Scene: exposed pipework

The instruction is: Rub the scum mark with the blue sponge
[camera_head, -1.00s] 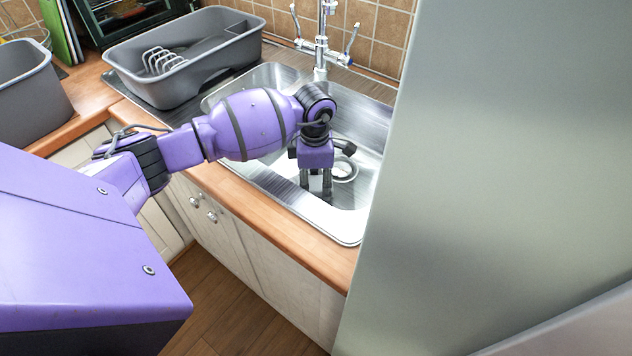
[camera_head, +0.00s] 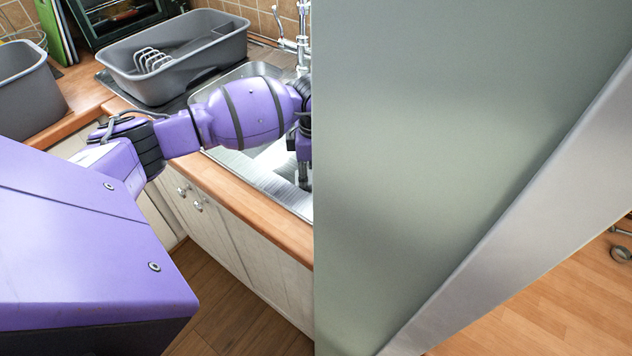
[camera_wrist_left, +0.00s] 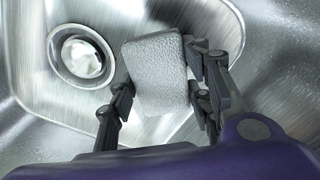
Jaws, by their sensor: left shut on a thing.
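In the left wrist view my left gripper (camera_wrist_left: 163,85) is shut on a rough, porous block, which I take for the sponge (camera_wrist_left: 158,68). It looks pale grey, not blue, in this light. The fingers grip it from both sides, above the metal sink basin (camera_wrist_left: 30,30). In the head view the left gripper (camera_head: 304,178) is partly cut off by a grey-green panel and hangs over the sink (camera_head: 245,165). I cannot make out a scum mark in either view; the block and fingers hide part of the basin. My right gripper is not in view.
A round drain (camera_wrist_left: 80,57) lies left of the block. The tall grey-green panel (camera_head: 440,150) stands close on the right and hides much of the sink and tap (camera_head: 303,40).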

